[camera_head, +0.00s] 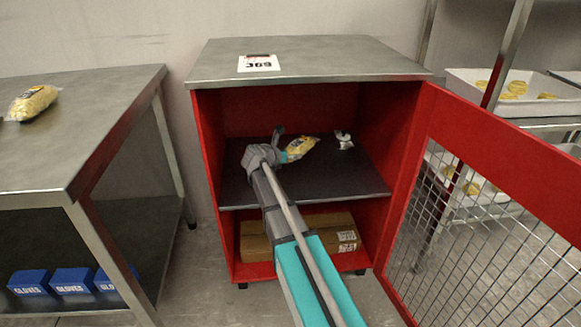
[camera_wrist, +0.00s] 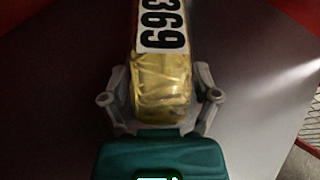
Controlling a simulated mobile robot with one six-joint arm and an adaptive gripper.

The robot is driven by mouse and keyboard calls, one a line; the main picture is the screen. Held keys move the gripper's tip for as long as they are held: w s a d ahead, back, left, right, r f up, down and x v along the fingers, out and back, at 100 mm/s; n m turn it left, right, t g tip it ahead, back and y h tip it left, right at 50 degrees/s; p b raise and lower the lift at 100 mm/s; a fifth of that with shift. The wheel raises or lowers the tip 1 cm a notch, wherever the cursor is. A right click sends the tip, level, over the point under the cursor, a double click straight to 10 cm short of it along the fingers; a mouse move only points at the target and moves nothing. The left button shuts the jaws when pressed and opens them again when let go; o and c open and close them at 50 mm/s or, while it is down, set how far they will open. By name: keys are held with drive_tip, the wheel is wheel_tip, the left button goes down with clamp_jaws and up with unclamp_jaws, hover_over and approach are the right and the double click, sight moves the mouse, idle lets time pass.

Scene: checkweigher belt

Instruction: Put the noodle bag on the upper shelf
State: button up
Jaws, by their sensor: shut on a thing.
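A yellow noodle bag (camera_head: 301,147) with a dark end is inside the red cabinet, at the upper shelf (camera_head: 240,190). My gripper (camera_head: 283,147) reaches in through the open front and is shut on its near end. In the wrist view, the two fingers of my gripper (camera_wrist: 160,98) press on both sides of the noodle bag (camera_wrist: 160,85), which carries a white label reading 369. The bag points away from my gripper, over the dark shelf surface. I cannot tell whether it rests on the shelf or hangs just above it.
A small white packet (camera_head: 344,140) lies right of the bag on the shelf. The mesh door (camera_head: 480,220) stands open at right. A cardboard box (camera_head: 342,231) is below. A similar bag (camera_head: 33,102) lies on the left table (camera_head: 100,110). Gloves boxes (camera_head: 72,280) sit underneath.

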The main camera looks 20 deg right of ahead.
sight(291, 168)
drive_tip(key=shift+w+f, duration=0.1)
idle(0.3)
drive_tip(key=shift+w+d+f+b, duration=0.15)
drive_tip(key=shift+w+f+b, duration=0.25)
drive_tip(key=shift+f+b, duration=1.55)
drive_tip(key=shift+b, duration=0.05)
drive_tip(key=shift+f, duration=0.1)
drive_tip(key=o, duration=1.1)
drive_tip(key=shift+o, duration=0.2)
